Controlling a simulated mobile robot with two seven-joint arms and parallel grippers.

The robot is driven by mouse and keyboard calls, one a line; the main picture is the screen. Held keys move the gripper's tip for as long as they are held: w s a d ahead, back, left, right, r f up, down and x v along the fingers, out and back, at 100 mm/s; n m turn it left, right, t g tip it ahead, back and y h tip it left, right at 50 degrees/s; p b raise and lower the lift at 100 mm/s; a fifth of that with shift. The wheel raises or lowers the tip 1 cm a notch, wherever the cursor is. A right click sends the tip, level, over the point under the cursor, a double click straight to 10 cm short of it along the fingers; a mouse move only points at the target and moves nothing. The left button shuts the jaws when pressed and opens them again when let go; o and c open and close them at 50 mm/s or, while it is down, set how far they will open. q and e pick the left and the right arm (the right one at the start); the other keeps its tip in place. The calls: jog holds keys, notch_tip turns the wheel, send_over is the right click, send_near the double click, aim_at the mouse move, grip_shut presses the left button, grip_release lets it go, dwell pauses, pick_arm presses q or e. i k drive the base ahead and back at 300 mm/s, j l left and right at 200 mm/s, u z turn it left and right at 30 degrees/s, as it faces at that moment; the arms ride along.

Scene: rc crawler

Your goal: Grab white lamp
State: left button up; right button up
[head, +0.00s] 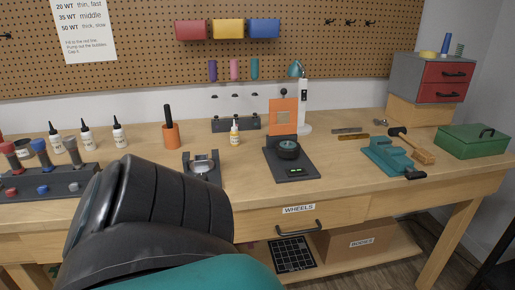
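The white lamp (304,105) stands upright at the back of the workbench, right of centre. A large black and teal part of my own arm fills the lower left foreground. Neither gripper shows in the head view.
A small yellow-labelled bottle (235,133) and an orange cup (171,135) are left. A teal vise (391,157), hammer (415,146) and green box (472,142) are right. A pegboard (150,50) rises behind.

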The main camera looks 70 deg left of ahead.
aim_at(296, 69)
jog(key=u, duration=1.9)
jog(key=l+u, duration=0.1)
jog(key=u, duration=0.35)
jog(key=l+u, duration=0.15)
jog(key=u, duration=0.25)
jog(key=l+u, duration=0.35)
jog(key=k+l+u, duration=0.15)
jog(key=l+u, duration=0.2)
jog(key=k+l+u, duration=0.1)
jog(key=l, duration=0.25)
jog(key=k+l, duration=0.15)
jog(key=l, duration=0.15)
jog(key=k+l+u, duration=0.15)
jog(key=l, duration=0.2)
jog(key=i, duration=0.05)
